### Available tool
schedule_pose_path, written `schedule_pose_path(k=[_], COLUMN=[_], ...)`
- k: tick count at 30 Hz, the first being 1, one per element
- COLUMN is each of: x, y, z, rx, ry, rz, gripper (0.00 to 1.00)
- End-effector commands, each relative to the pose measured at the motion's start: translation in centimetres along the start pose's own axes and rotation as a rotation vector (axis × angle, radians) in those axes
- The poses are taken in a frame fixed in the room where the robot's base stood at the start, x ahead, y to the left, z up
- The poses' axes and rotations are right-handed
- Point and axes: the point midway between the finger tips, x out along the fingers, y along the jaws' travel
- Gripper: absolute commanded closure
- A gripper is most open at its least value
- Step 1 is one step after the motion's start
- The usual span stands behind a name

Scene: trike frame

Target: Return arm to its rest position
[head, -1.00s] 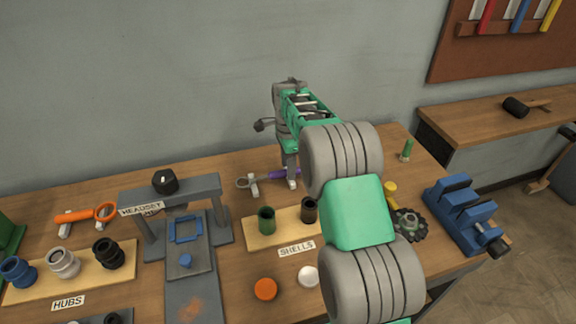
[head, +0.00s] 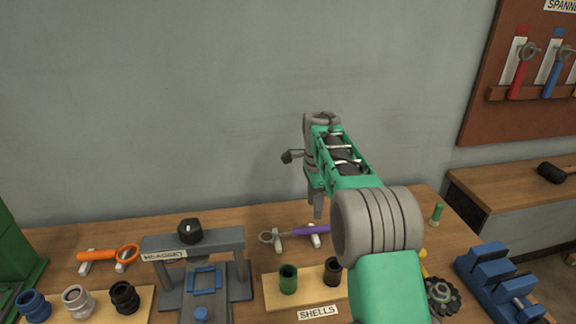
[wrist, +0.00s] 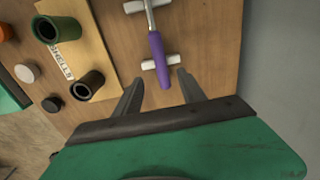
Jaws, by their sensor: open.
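In the head view my green and grey arm reaches up over the bench, and the fingers point down above the back of the bench, near the purple-handled tool (head: 310,230). The jaw opening is hard to see in the head view.
The shells board (head: 273,291) holds a green shell (head: 288,279) and a black shell (head: 333,271). The headset press (head: 215,243) stands left, the blue vise (head: 492,272) right. An orange tool (head: 98,255) lies far left. A grey wall (head: 180,100) is behind.

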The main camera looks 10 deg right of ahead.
Motion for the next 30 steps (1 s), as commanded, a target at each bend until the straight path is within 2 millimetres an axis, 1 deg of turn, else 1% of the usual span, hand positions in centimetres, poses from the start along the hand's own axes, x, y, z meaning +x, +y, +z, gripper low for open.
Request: schedule_pose_path(k=[2, 5, 7, 10, 13, 15, 18, 19, 21, 30], x=[-1.1, -3.1, -4.5, -5.4, -5.1, -4.1, -2.2, -1.6, -0.6, -0.6], y=[0.9, 3.7, 6.8, 11.8, 17.2, 20.8, 25.0, 25.9, 27.5, 27.5], z=[0.3, 1.1, 1.9, 2.9, 4.0, 4.6, 5.3, 5.4, 5.7, 5.7], rx=[-0.061, -0.241, -0.421, -0.694, -0.967, -1.150, -1.366, -1.417, -1.505, -1.505], ry=[0.002, 0.012, 0.027, 0.058, 0.100, 0.134, 0.182, 0.194, 0.214, 0.214], rz=[-0.016, -0.052, -0.085, -0.133, -0.176, -0.202, -0.229, -0.234, -0.242, -0.242], gripper=[0.52, 0.52, 0.52, 0.52, 0.52, 0.52, 0.52, 0.52, 0.52, 0.52])
